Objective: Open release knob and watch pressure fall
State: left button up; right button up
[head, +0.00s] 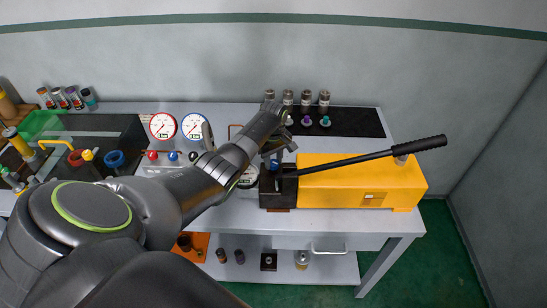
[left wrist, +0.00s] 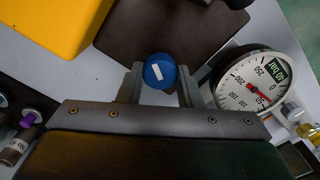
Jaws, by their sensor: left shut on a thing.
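The round blue release knob with a white stripe (left wrist: 160,71) sits between the fingers of my left gripper (left wrist: 160,85), which is shut on it. In the head view the left gripper (head: 274,148) reaches down at the dark block on the left end of the yellow hand pump (head: 345,185). The pump's long black lever (head: 375,156) slants up to the right. The gauge is partly hidden by my arm in the head view (head: 248,178). My right gripper is not in view.
Two dial gauges (head: 177,126) stand on a panel with coloured knobs behind my arm. Small bottles (head: 306,98) and two coloured-top items stand on a black mat (head: 355,122) behind the pump. A shelf under the bench holds several small parts. The bench is clear right of the panel's front.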

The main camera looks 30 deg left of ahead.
aim_at(273, 162)
pick_arm(q)
jog(key=shift+a+r+n, duration=0.1)
jog(key=shift+n, duration=1.6)
jog(key=o, duration=1)
notch_tip(273, 162, up, 17)
jog(key=shift+r+b, duration=0.2)
jog(key=shift+b, duration=0.2)
